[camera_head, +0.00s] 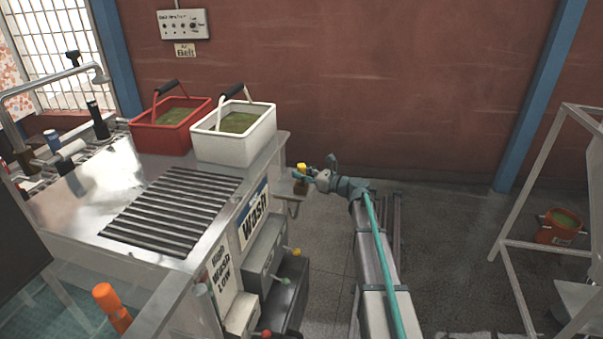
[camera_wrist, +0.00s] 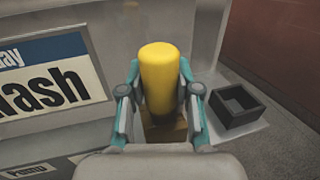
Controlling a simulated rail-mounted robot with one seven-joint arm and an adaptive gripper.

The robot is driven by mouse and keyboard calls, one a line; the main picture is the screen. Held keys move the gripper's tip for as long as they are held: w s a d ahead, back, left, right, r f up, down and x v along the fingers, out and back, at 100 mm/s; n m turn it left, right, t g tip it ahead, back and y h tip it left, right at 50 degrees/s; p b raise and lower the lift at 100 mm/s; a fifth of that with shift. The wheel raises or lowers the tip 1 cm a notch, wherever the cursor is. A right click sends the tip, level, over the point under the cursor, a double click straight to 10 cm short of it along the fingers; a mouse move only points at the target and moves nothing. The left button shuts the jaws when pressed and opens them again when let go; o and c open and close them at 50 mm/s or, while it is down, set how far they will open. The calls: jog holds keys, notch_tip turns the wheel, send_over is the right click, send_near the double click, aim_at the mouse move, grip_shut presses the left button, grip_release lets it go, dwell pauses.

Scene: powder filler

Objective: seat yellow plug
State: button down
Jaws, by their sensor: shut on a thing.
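The yellow plug (camera_wrist: 159,72) is a rounded upright cylinder with a duller, brownish-yellow part below it. My gripper (camera_wrist: 160,85) is shut on the plug, with one teal finger on each side. In the head view the plug's yellow top (camera_head: 302,167) shows at the tip of my gripper (camera_head: 306,176), just right of the bench end. A dark square open-topped holder (camera_wrist: 239,104) stands on a pale ledge to the right of the plug in the wrist view. It looks empty and apart from the plug. The plug's lower end is partly hidden.
A metal bench (camera_head: 125,225) with a grooved panel stands at left. It carries a red basket (camera_head: 172,140) and a white basket (camera_head: 234,148). Drawers (camera_head: 262,260) with coloured knobs jut from its side. A metal frame (camera_head: 512,205) stands far right. Floor between is mostly clear.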

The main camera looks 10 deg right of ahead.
jog(key=shift+f+b, duration=0.35)
jog(key=shift+f, duration=0.5)
jog(key=c, duration=0.7)
grip_release()
jog(key=v, duration=1.2)
